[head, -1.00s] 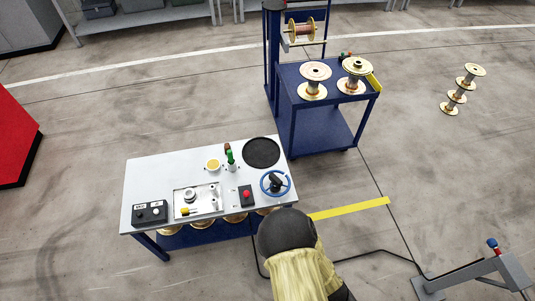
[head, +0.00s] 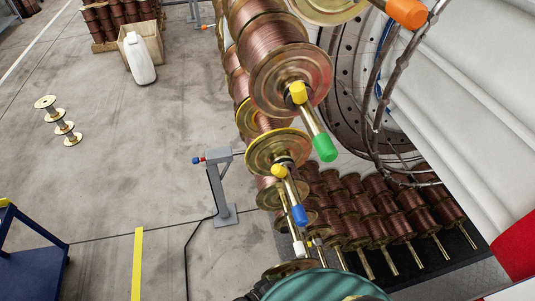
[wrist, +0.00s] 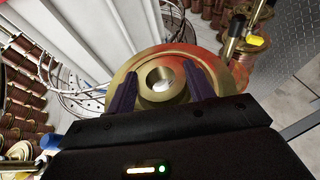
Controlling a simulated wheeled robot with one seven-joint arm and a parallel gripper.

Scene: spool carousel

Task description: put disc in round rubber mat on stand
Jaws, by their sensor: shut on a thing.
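A brass disc (wrist: 163,97) with a raised hub and a round central hole fills the middle of the wrist view. My gripper (wrist: 160,68) is shut on it, with one dark finger on each side of the hub. Part of the disc is hidden behind the fingers and the gripper body. My gripper cannot be made out in the head view.
Copper wire spools on a carousel (head: 290,75) with coloured rod ends (head: 324,148) crowd the head view. More spools (head: 350,210) stand behind. A grey post (head: 217,190), a blue cart (head: 35,265) and open floor (head: 125,180) lie left.

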